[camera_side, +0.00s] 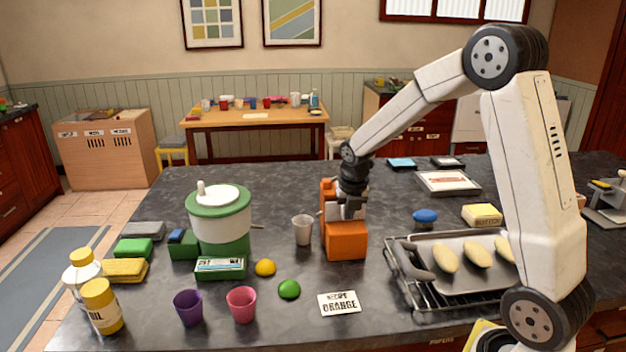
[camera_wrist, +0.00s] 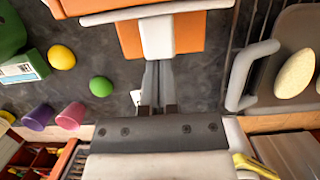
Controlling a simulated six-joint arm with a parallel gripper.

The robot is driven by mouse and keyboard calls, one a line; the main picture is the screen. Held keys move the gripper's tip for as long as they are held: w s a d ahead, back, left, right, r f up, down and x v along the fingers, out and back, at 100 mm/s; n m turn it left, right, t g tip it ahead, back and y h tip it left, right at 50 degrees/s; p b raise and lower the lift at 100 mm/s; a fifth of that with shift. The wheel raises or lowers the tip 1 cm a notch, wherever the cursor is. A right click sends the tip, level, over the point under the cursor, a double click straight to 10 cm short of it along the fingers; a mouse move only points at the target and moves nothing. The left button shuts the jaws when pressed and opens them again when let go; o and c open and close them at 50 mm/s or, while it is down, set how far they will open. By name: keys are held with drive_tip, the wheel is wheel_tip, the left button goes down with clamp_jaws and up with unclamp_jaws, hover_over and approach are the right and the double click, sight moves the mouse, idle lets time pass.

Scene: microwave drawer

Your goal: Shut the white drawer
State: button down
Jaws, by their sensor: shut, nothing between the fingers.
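I cannot clearly pick out a white drawer in either view. My gripper (camera_side: 350,208) is over an orange and white unit (camera_side: 347,243) on the counter. In the wrist view my gripper (camera_wrist: 158,66) is shut with nothing between its fingers, and they point toward the unit's near side (camera_wrist: 188,36). A white strip runs between the unit's orange parts there. I cannot tell whether that strip is the drawer, or whether my fingers touch it.
A grey cup (camera_side: 303,230) stands just left of the unit. A baking tray (camera_side: 462,290) with pale loaves lies to the right. A recipe card (camera_side: 339,303), a green ball (camera_side: 289,289) and a pink cup (camera_side: 242,304) are in front.

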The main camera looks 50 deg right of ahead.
drive_tip(key=shift+w+d, duration=0.15)
idle(0.4)
drive_tip(key=s+a+r, duration=0.4)
drive_tip(key=r, duration=0.5)
drive_tip(key=shift+s+a+r, duration=0.35)
drive_tip(key=shift+s+a, duration=0.05)
drive_tip(key=s+a+f+m+y, duration=0.1)
drive_tip(key=s+a+f+m, duration=0.3)
drive_tip(key=m, duration=0.9)
drive_tip(key=s+a+f+m+y, duration=0.1)
drive_tip(key=s+a+f+m, duration=0.4)
drive_tip(key=m, duration=0.9)
drive_tip(key=a+f, duration=0.3)
drive_tip(key=f, duration=0.1)
drive_tip(key=shift+a+t, duration=0.25)
drive_tip(key=shift+t, duration=0.05)
